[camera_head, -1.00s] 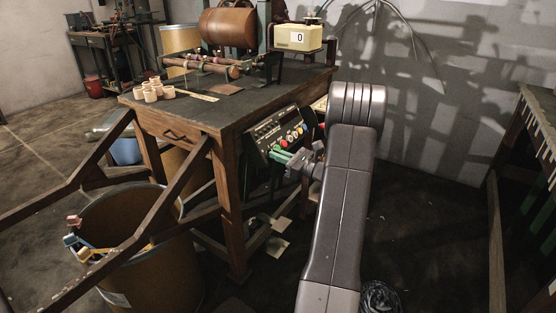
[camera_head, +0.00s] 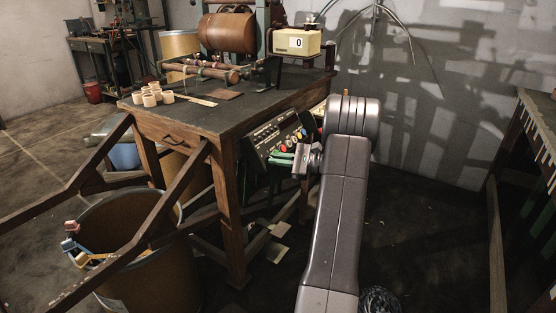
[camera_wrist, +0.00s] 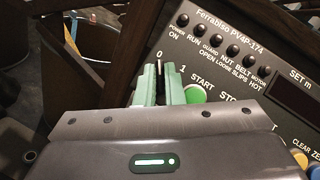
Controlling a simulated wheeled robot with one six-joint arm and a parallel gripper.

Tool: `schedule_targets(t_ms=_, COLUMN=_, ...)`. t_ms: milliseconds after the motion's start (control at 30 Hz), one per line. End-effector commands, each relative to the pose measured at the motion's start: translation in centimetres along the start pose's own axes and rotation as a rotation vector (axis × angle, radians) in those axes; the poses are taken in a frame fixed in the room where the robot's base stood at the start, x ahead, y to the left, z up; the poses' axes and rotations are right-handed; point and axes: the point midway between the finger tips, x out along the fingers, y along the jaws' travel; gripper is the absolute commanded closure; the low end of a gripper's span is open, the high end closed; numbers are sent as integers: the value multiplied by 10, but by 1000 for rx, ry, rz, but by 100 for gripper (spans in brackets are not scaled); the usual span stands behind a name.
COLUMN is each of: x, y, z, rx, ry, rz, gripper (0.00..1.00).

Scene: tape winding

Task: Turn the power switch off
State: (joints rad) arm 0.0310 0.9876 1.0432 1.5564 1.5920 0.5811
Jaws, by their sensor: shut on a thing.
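The dark control panel (camera_head: 268,130) is mounted at the right side of the wooden table, below its top. It also shows in the wrist view (camera_wrist: 225,62), with status lamps, buttons and lettering. My gripper (camera_head: 280,157) is at the panel's lower left. In the wrist view, its green fingers (camera_wrist: 159,84) are at the power switch (camera_wrist: 160,72), below the "0" and left of the "1". The fingers are shut on the small dark switch lever between them. The fingers hide most of the switch, so its exact position is unclear.
A green START button (camera_wrist: 195,93) sits just right of the fingers. The wooden table (camera_head: 225,118) carries a winding machine, several tape rolls and a counter box (camera_head: 297,43) reading 0. A large bin (camera_head: 150,265) stands at front left.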

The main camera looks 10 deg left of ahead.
Motion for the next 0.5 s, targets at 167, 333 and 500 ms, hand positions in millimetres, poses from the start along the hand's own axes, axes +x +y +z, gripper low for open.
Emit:
schedule_targets(t_ms=167, x=0, y=0, z=0, rx=-5, ry=0, rz=3, gripper=100)
schedule_targets(t_ms=333, x=0, y=0, z=0, rx=-4, ry=0, rz=3, gripper=100)
schedule_targets(t_ms=500, x=0, y=0, z=0, rx=-4, ry=0, rz=2, gripper=70)
